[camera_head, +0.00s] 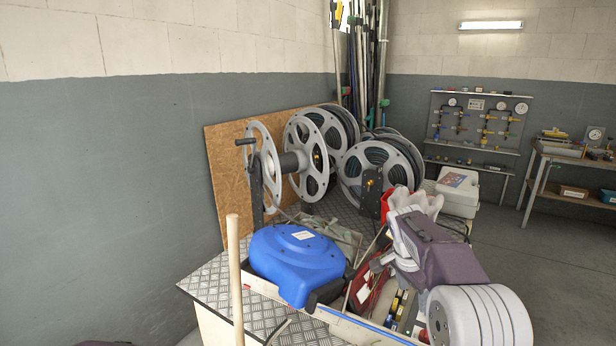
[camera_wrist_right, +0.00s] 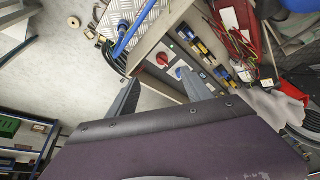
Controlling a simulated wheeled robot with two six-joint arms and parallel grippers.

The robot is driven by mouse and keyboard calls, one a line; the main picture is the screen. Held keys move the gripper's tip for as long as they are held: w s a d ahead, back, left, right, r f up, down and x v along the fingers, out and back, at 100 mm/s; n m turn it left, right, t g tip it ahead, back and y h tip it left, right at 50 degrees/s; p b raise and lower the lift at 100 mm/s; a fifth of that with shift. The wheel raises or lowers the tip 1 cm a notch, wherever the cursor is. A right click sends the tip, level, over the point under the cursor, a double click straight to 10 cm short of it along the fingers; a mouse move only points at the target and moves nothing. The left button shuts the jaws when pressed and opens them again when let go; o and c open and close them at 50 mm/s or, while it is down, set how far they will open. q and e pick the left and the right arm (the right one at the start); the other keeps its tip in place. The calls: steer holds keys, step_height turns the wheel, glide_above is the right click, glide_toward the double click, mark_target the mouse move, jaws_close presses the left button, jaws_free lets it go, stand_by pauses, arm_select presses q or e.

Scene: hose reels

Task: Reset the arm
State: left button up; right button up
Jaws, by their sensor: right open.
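My right arm comes in from the lower right in the head view. Its purple and grey gripper (camera_head: 411,199) is raised over the right side of the bench, in front of the hose reels. In the right wrist view the two grey fingers of this gripper (camera_wrist_right: 158,80) stand apart with nothing between them. Beyond them are the pale floor and a grey panel with a red knob (camera_wrist_right: 163,59).
A blue hose reel (camera_head: 297,257) lies on the metal bench (camera_head: 215,285), with grey-rimmed reels (camera_head: 312,150) behind it. A wooden pole (camera_head: 234,280) stands at the front. A white container (camera_head: 457,192) is right of the reels. Floor at right (camera_head: 540,270) is clear.

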steer(key=s+a+f+n+y, duration=0.1)
steer(key=s+a+f+n, duration=0.2)
steer(key=s, duration=0.5)
steer(key=s+a+f+n+y+p, duration=0.1)
steer(key=s+a+f+n, duration=0.2)
steer(key=s, duration=0.6)
steer(key=s+a+f+n+g+y, duration=0.1)
steer(key=s+a+f+n, duration=0.1)
steer(key=s+f+n, duration=0.3)
steer(key=s+n, duration=0.2)
steer(key=s, duration=0.1)
steer(key=shift+s+a+p, duration=0.3)
steer(key=shift+s+a, duration=0.05)
steer(key=shift+a, duration=0.05)
